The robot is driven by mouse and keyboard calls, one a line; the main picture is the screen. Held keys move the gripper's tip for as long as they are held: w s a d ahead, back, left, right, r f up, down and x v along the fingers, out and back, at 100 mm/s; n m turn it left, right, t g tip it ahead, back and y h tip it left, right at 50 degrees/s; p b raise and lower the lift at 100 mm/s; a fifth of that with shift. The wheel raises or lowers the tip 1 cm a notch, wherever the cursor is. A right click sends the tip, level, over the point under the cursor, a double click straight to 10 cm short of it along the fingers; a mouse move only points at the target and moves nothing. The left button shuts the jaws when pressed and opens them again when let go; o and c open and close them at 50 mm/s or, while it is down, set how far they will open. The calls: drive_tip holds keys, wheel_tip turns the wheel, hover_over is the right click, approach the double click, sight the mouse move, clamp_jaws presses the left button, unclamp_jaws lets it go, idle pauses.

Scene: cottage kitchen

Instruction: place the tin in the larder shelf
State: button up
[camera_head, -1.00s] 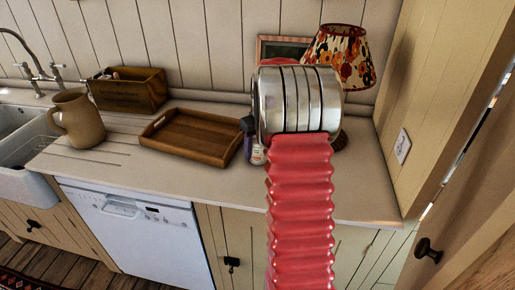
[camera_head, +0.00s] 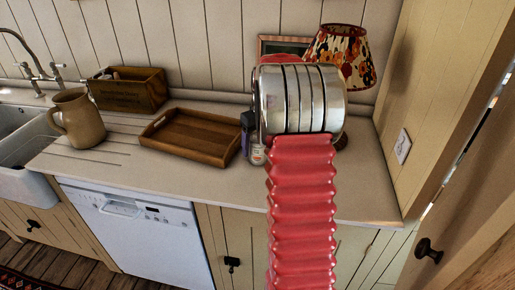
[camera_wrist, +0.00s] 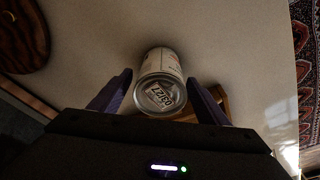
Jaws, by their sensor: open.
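The tin (camera_wrist: 160,92) has a metal lid with dark lettering and a pale label. In the wrist view it is at the centre, lid towards the camera, between the two purple fingers of my gripper (camera_wrist: 158,79). The fingers are apart, with a visible gap on each side of the tin. In the head view, what looks like the tin (camera_head: 257,156) shows as a small pale piece beside a dark purple finger, left of my red arm; the rest is hidden. No larder shelf can be made out.
A wooden tray (camera_head: 196,152) lies on the pale counter (camera_head: 190,187) just left of my gripper. A jug (camera_head: 80,120) and a wooden box (camera_head: 128,97) stand further left. A floral lamp (camera_head: 342,55) is behind my arm. A brown door (camera_head: 470,215) stands close at right.

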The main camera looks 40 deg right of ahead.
drive_tip(key=r, duration=0.3)
drive_tip(key=s+r, duration=0.1)
drive_tip(key=r, duration=0.6)
drive_tip(key=shift+s+a, duration=0.1)
drive_tip(key=shift+s, duration=0.1)
drive_tip(key=shift+a+r, duration=0.1)
drive_tip(key=shift+a, duration=0.1)
drive_tip(key=s+a+r+t, duration=0.1)
drive_tip(key=s+a+r, duration=0.1)
drive_tip(key=a, duration=0.5)
drive_tip(key=s+a+r, duration=0.2)
drive_tip(key=a, duration=0.5)
drive_tip(key=s+a+r+t, duration=0.1)
drive_tip(key=s+a+r, duration=0.15)
drive_tip(key=a, duration=0.45)
drive_tip(key=s+a+f+t, duration=0.1)
drive_tip(key=s+a+f, duration=0.2)
drive_tip(key=s+a, duration=0.4)
drive_tip(key=s+a+f+n, duration=0.1)
drive_tip(key=s+a+f, duration=0.2)
drive_tip(key=s+a, duration=0.5)
drive_tip(key=shift+t, duration=0.4)
